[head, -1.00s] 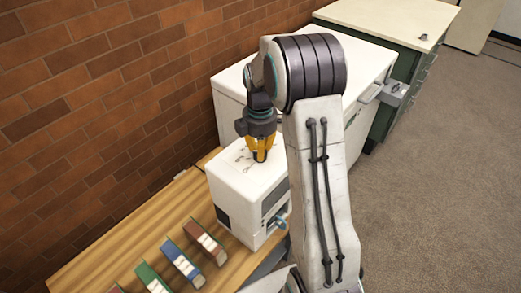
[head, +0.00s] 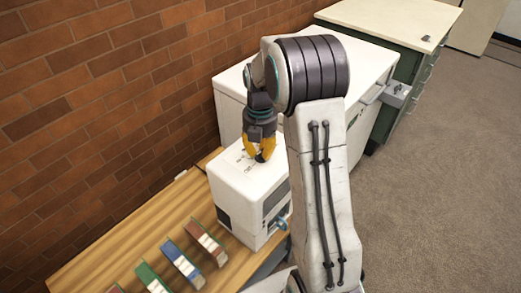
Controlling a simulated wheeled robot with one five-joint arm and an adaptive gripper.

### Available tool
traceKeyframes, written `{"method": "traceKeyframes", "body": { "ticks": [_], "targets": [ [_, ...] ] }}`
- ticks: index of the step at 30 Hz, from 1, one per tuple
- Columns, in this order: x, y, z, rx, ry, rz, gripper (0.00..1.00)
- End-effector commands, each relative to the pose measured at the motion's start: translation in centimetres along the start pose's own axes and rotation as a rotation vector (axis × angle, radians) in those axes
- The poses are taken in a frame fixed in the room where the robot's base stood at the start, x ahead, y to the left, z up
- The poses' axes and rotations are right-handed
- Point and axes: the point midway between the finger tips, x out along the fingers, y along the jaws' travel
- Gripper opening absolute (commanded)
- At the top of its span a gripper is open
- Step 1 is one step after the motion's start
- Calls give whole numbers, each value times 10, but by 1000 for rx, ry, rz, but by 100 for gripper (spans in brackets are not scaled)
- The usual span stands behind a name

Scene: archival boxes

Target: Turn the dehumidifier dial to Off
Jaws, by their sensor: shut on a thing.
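The dehumidifier (head: 238,200) is a white box standing on the wooden bench in the head view. Its top carries a printed label with dark markings. My gripper (head: 261,157) points down at the top of the dehumidifier, with its yellow fingers shut on a small dark knob, which appears to be the dial (head: 259,159). The fingers cover most of the dial, so its pointer and setting cannot be read. A dark panel and a blue part show on the dehumidifier's right side, partly behind my arm.
Several coloured books or box files (head: 181,262) stand on the wooden bench (head: 95,258) at the lower left. A brick wall (head: 80,100) rises behind. A white-topped cabinet (head: 372,62) and a green cabinet (head: 392,20) stand beyond. Grey floor (head: 450,180) is clear at the right.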

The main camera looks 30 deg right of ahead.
Motion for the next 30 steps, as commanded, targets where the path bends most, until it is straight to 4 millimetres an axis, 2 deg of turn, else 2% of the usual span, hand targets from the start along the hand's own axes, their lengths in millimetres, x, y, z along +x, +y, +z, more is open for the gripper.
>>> {"method": "traceKeyframes", "body": {
  "ticks": [20,21,30],
  "targets": [
    [2,-1,-1,-63,3,-5,0],
    [2,-1,-1,-63,3,-5,19],
    [1,-1,-1,-62,2,-2,45]
  ]
}}
